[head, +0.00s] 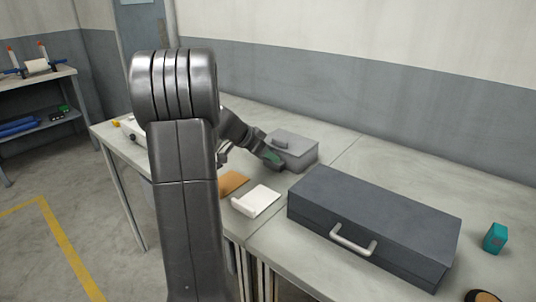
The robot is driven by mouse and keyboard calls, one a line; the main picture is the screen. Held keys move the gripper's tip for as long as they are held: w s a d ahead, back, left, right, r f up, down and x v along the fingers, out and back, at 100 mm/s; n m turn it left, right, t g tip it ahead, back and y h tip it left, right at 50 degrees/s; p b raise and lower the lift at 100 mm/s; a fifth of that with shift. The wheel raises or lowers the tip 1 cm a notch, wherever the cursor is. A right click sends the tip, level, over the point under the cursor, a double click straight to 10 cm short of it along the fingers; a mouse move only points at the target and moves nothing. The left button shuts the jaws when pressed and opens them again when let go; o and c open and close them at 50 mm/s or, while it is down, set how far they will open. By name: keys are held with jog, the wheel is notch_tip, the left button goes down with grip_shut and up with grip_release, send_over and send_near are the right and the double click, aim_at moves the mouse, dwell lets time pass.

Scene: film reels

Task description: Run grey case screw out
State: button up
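A light grey case (304,147) stands on the bench right of my arm, with a small grey raised part (281,142) on its top. My gripper (272,160) is at the case's front left side, small in the picture. Something green shows at the gripper; I cannot tell whether it is held or part of the gripper. No screw can be made out. A larger dark blue-grey case (385,220) with a pale handle (352,240) lies shut on the bench in front, to the right.
A white object (256,201) and a brown flat piece (232,183) lie between my arm and the dark case. A teal block (495,238) stands at the right. My upright arm link hides part of the bench. A shelf (35,120) stands at far left.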

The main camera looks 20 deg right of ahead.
grip_shut()
jog(key=shift+s+f+b, duration=0.1)
jog(key=shift+f+b, duration=0.1)
jog(key=shift+b, duration=0.45)
